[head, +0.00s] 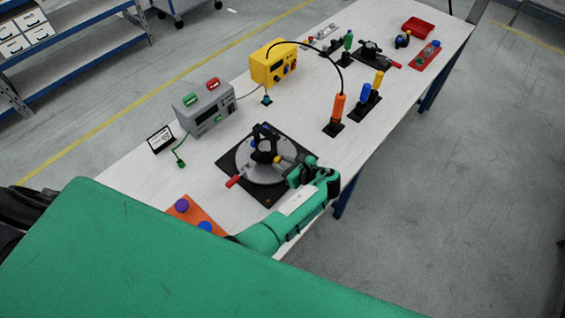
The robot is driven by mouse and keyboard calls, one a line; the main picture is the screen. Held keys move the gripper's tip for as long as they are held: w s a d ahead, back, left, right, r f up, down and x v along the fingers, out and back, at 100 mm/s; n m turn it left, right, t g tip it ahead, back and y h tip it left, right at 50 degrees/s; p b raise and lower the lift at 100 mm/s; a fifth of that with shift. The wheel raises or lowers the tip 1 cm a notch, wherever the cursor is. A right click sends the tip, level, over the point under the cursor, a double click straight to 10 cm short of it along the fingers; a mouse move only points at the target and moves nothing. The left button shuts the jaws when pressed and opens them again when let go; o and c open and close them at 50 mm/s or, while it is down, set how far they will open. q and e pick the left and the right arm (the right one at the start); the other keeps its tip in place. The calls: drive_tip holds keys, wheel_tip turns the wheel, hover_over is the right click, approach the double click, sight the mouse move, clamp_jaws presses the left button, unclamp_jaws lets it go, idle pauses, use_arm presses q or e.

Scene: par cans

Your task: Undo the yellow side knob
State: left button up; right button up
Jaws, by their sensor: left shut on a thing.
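The par can fixture (262,137) is black and stands on a grey round plate (247,173) set on a black square base (269,199). The small yellow side knob (277,159) shows at the fixture's right side. My left gripper (281,161) reaches in from the right of the fixture and is shut on the yellow knob; its fingers partly hide the knob. A red handle (234,181) sticks out at the plate's lower left. My right gripper is not in view.
A grey box (205,107) and a yellow box (273,66) stand behind on the white table. An orange-handled tool (338,108) and blue and yellow-topped pieces stand to the right. An orange board (190,213) with purple and blue knobs lies at the near left.

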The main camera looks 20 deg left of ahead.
use_arm(q)
drive_tip(key=shift+s+a+f+n+t, duration=0.1)
drive_tip(key=shift+n+t, duration=0.3)
drive_tip(key=shift+n, duration=0.1)
drive_tip(key=shift+a+n+t, duration=0.1)
drive_tip(key=shift+n+t, duration=0.2)
drive_tip(key=shift+n, duration=0.3)
drive_tip(key=shift+n+h, duration=0.3)
drive_tip(key=o, duration=1)
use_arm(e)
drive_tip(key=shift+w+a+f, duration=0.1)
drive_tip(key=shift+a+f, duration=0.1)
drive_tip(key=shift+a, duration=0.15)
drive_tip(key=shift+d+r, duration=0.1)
